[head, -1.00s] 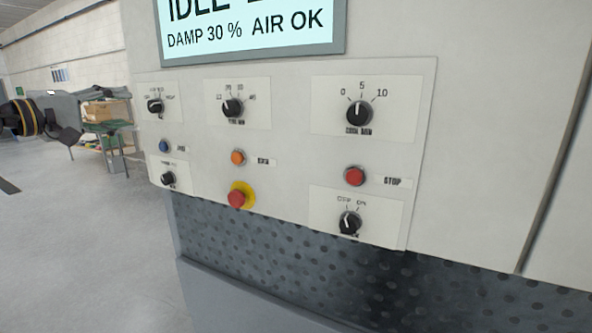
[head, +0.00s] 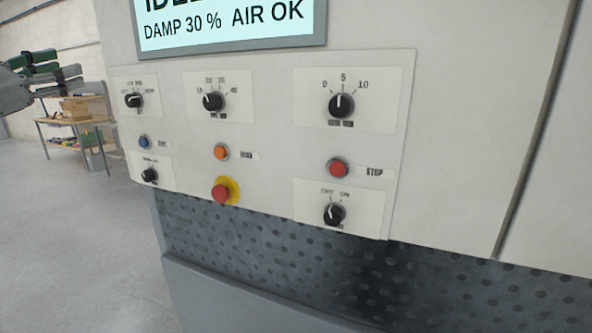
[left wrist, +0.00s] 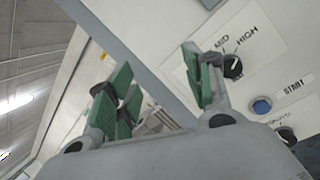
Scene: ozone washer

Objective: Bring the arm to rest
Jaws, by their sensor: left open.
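My left gripper (head: 62,70) is at the left edge of the head view, beside the machine's control panel (head: 270,135). Its green-padded fingers are apart, with nothing seen between them. I cannot tell from these views that the fingers touch anything. My right gripper is in no view.
The display (head: 230,25) reads DAMP 30 % AIR OK. The panel carries a red STOP button (head: 338,168), an orange button (head: 221,152), a red mushroom button (head: 220,192) and several knobs. A workbench (head: 70,122) with boxes stands behind at left. The floor (head: 70,230) there is clear.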

